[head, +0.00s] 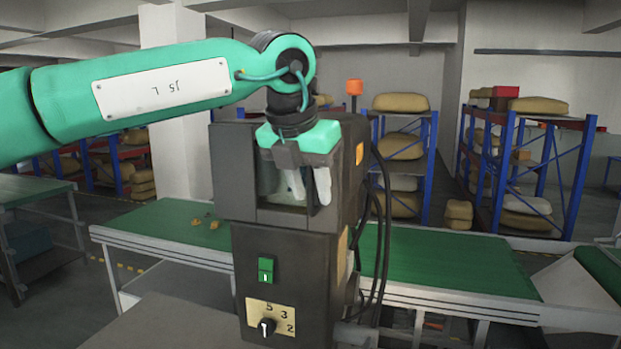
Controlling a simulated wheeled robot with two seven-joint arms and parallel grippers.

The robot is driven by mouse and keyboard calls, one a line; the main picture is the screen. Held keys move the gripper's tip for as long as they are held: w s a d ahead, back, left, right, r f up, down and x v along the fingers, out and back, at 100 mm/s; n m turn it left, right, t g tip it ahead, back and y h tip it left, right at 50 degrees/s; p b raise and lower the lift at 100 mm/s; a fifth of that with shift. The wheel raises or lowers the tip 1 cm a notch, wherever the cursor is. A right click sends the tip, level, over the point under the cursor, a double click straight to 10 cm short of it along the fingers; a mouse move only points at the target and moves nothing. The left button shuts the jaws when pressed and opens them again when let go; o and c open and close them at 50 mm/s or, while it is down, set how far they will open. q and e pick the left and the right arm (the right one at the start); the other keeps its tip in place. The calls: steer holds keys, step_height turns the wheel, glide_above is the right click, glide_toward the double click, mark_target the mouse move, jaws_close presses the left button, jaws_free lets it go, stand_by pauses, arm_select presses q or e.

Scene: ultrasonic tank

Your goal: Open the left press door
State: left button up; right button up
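The press (290,275) is a dark grey machine in the middle of the head view, with a windowed front opening in its upper part. The door (268,215) appears to be at this opening; its handle cannot be made out. My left arm comes in from the left, and my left gripper (311,197) hangs down in front of the opening. Its two pale fingers are apart, with a dark upright edge of the press showing between them. I cannot tell whether they touch it. The gripper hides part of the opening. My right gripper is not in view.
A green switch (265,270) and a numbered dial (267,327) are on the press front. Black cables (385,240) hang at its right side. Green-topped benches (450,262) stand behind it, with small yellow pieces (214,225) on the left part. Blue racks (430,170) with sacks stand farther back.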

arm_select(q)
steer(key=shift+f, duration=0.3)
jaws_close()
